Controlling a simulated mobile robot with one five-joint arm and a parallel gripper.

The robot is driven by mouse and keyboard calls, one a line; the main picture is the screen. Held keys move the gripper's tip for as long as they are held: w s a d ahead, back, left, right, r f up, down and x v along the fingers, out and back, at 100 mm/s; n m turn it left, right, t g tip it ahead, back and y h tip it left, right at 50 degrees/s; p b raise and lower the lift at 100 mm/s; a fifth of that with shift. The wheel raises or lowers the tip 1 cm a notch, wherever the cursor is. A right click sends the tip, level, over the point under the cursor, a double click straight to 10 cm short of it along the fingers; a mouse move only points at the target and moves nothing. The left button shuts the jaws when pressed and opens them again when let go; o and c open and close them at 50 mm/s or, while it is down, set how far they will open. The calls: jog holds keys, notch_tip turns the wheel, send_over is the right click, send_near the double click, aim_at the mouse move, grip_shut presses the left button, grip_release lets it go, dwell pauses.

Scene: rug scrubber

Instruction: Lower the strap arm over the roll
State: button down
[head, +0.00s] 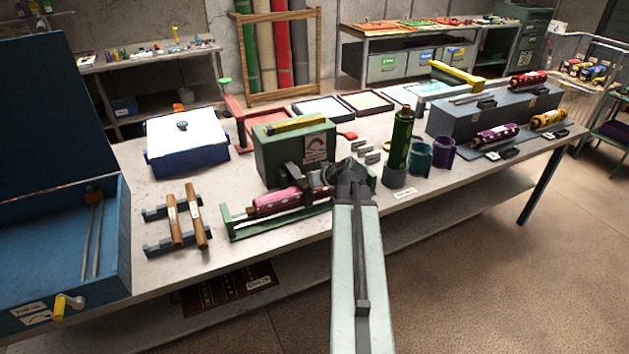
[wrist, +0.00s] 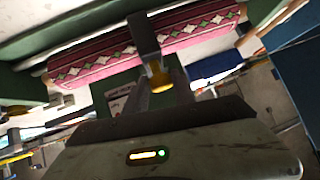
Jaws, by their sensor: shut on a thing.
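The pink patterned roll (head: 272,202) lies in a green cradle (head: 285,224) in front of a green box (head: 285,152) on the bench. In the wrist view the roll (wrist: 98,62) spans the top of the picture. The dark grey strap arm (wrist: 144,36) crosses in front of the roll there and ends in a yellow grip (wrist: 159,76). My gripper (wrist: 159,88) is shut on that yellow end. In the head view my gripper (head: 347,168) is at the roll's right end and hides part of it. I cannot tell whether the strap arm touches the roll.
Two brown rolls (head: 185,222) lie on grey supports at left, beside a large blue box (head: 60,240). A blue-and-white tub (head: 187,145) stands behind. To the right are a dark green bottle (head: 402,138) and teal (head: 420,158) and purple cups (head: 442,152).

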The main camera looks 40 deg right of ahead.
jog(key=shift+s+a+f, duration=0.15)
jog(key=shift+a+f, duration=0.05)
jog(key=shift+f, duration=0.15)
jog(key=c, duration=1.1)
grip_release()
jog(key=shift+d, duration=0.1)
